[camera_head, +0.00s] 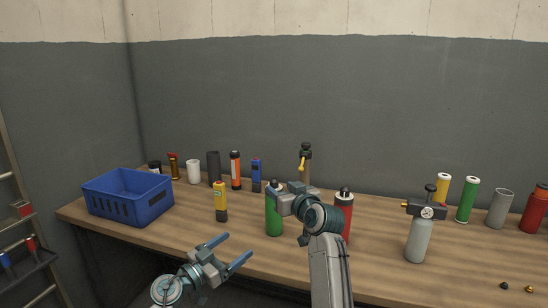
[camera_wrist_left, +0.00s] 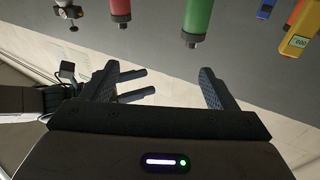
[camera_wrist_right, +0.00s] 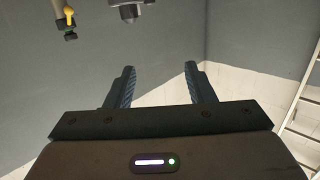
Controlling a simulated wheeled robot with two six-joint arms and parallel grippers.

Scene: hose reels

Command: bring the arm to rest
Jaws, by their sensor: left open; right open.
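My left gripper (camera_head: 230,251) is open and empty in front of the table's front edge, low in the head view. Its spread dark fingers (camera_wrist_left: 158,78) show nothing between them in the left wrist view. My right gripper (camera_head: 279,192) reaches in from the lower middle of the head view and overlaps the top of the green bottle there. Its fingertips are hard to make out there. The right wrist view shows its fingers (camera_wrist_right: 160,72) apart and empty. In the left wrist view the right gripper (camera_wrist_left: 140,85) also shows, its fingers apart.
A blue crate (camera_head: 128,206) stands at the table's left end. A green bottle (camera_head: 274,222), a red bottle (camera_head: 345,224) and a yellow device (camera_head: 220,195) stand near the arms. A grey bottle with gauge (camera_head: 418,240) is further right. A shelf rack (camera_head: 22,232) stands far left.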

